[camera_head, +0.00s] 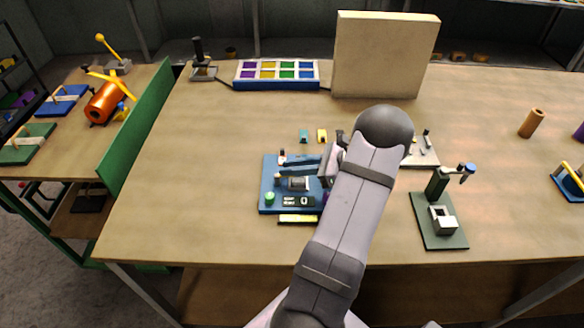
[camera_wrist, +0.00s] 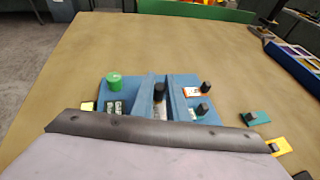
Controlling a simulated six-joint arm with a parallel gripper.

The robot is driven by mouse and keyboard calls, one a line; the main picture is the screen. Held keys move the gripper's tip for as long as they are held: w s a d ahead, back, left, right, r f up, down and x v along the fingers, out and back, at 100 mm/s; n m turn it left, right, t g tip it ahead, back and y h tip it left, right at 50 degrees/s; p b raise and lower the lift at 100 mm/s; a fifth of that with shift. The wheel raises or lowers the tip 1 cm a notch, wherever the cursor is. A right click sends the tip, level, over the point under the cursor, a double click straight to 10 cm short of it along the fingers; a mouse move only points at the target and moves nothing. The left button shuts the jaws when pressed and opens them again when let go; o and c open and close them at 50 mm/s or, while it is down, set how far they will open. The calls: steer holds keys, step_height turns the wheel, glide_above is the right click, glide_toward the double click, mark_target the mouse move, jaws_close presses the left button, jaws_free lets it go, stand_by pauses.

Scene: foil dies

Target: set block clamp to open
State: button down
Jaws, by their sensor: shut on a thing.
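A blue-based bench device (camera_head: 267,188) stands on the table, left of my forearm. It has a green round button (camera_head: 270,198), a grey cylinder (camera_head: 296,183) and small labels. The wrist view shows the same blue base (camera_wrist: 135,92) with its green button (camera_wrist: 114,82). My gripper (camera_head: 283,164) reaches over the device from the right, and two blue-grey fingers also show in the wrist view (camera_wrist: 160,82). The fingers are shut on a dark knob (camera_wrist: 159,90) between them. I cannot tell whether that knob belongs to the block clamp, or how the clamp stands. My gripper hides the device's right part.
A green-based stand (camera_head: 430,225) is to the right. A tray with coloured compartments (camera_head: 277,86) and a tall beige panel (camera_head: 385,55) stand behind. Small teal (camera_head: 304,136) and yellow (camera_head: 322,136) pieces lie just behind the device. The table's left side is clear.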

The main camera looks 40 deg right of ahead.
steer(key=shift+w+d, duration=0.1)
steer(key=shift+d, duration=0.05)
steer(key=shift+w+d+n+g+y+b, duration=0.15)
steer(key=shift+w+n+g+y+b, duration=0.15)
steer(key=shift+n+g+y, duration=0.35)
steer(key=shift+w+d+n+g+y+b, duration=0.1)
steer(key=shift+w+n+g+y+b, duration=0.1)
steer(key=shift+n+g+y+b, duration=0.45)
steer(key=shift+w+n+g+y+b, duration=0.35)
steer(key=shift+n+g+y, duration=0.25)
steer(key=shift+n, duration=0.4)
steer(key=shift+w+d+n+g+y, duration=0.1)
steer(key=shift+n+g+y, duration=0.2)
steer(key=shift+n+y, duration=0.1)
steer(key=shift+r+b, duration=0.15)
steer(key=shift+b, duration=0.15)
steer(key=c, duration=1.7)
jaws_free()
steer(key=shift+c, duration=0.2)
step_height(320, 180, up, 10)
steer(key=b, duration=0.1)
